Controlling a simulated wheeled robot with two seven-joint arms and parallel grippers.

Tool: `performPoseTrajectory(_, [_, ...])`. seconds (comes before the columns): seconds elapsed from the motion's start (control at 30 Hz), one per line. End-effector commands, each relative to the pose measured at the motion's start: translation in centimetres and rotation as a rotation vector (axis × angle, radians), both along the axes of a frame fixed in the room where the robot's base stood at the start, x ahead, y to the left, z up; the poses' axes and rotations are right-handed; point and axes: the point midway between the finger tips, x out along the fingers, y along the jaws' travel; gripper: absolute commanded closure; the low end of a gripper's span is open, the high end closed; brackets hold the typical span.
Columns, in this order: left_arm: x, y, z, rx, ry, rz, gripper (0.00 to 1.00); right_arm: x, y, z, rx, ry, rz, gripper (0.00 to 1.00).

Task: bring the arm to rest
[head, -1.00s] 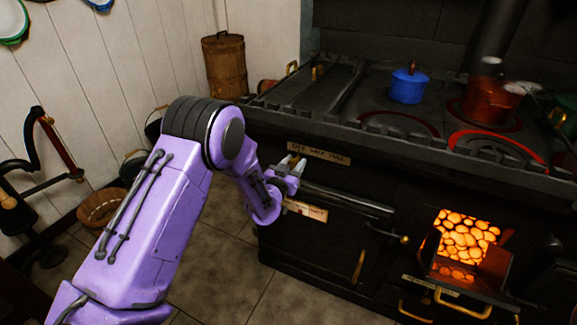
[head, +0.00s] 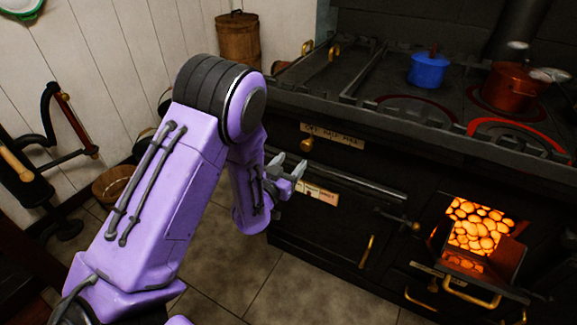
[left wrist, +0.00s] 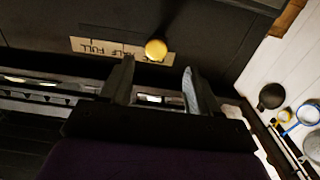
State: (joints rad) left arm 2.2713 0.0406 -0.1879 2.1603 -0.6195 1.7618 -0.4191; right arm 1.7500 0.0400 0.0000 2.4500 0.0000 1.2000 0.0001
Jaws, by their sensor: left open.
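My left arm is purple and comes in from the left in the head view. Its gripper (head: 287,167) is open and empty, just in front of the black stove's front (head: 330,250), near the long rail. In the left wrist view the two dark fingers (left wrist: 160,88) stand apart with nothing held between them. Beyond them are a brass knob (left wrist: 156,50) and a label (left wrist: 120,48) reading "half full". I cannot tell from the head view whether the gripper touches the stove. My right gripper is not in view.
A blue pot (head: 428,71) and a copper pot (head: 513,87) stand on the stove top. The firebox glows with hot coals (head: 478,226). A wooden barrel (head: 238,38) and a wicker basket (head: 112,186) stand by the wall. The tiled floor (head: 235,275) beside the stove is clear.

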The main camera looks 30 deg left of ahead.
Motion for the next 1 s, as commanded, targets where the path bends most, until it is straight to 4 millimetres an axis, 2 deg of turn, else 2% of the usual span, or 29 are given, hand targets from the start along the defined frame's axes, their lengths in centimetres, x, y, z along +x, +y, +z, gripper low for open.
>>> performPoseTrajectory(0.13, [-0.9, 0.0, 0.0, 0.0, 0.0, 0.001, 0.39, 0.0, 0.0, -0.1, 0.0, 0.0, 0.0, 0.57])
performPoseTrajectory(0.6, [-0.8, 0.0, 0.0, -0.008, 0.0, 0.001, 0.39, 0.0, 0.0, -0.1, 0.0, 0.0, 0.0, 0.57])
performPoseTrajectory(0.67, [-0.9, 0.0, -0.6, -0.036, 0.028, 0.005, 0.39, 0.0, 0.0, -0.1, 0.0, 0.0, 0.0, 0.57])
performPoseTrajectory(0.7, [-1.5, 0.4, -1.8, -0.07, 0.081, 0.035, 0.39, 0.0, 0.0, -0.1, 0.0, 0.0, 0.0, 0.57])
performPoseTrajectory(0.77, [-3.6, 0.5, -4.7, -0.146, 0.213, 0.105, 0.39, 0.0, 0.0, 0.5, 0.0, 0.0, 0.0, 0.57])
performPoseTrajectory(0.87, [-9.9, 0.1, -10.5, -0.253, 0.479, 0.231, 0.39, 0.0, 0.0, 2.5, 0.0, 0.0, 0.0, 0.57])
performPoseTrajectory(0.9, [-13.0, -0.1, -12.5, -0.286, 0.584, 0.283, 0.39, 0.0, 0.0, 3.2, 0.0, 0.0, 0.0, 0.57])
performPoseTrajectory(0.97, [-17.8, -0.6, -15.0, -0.324, 0.732, 0.358, 0.39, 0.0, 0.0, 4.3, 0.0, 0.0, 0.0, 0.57])
performPoseTrajectory(1.0, [-21.0, -1.0, -16.1, -0.34, 0.821, 0.402, 0.39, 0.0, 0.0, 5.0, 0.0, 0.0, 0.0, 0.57])
